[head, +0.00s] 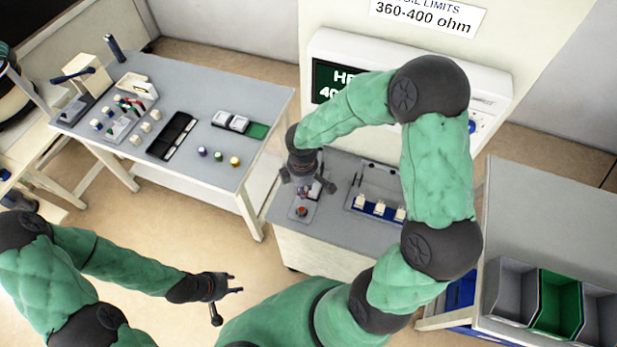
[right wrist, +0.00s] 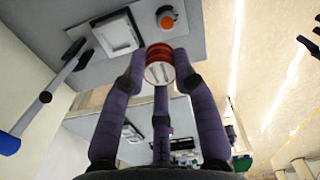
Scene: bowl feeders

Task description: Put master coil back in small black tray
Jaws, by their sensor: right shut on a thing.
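My right gripper (head: 306,186) is over the small table in front of the tester. In the right wrist view the gripper (right wrist: 160,75) is shut on a coil (right wrist: 159,66) with a red-orange rim and a pale round end, held between its fingers. I take this for the master coil. A black tray (head: 172,136) lies on the left table, well away from the gripper; I cannot tell for sure whether it is the small black tray. My left gripper (head: 226,292) is open and empty, low over the floor.
Grey and green bins (head: 559,303) stand at right.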

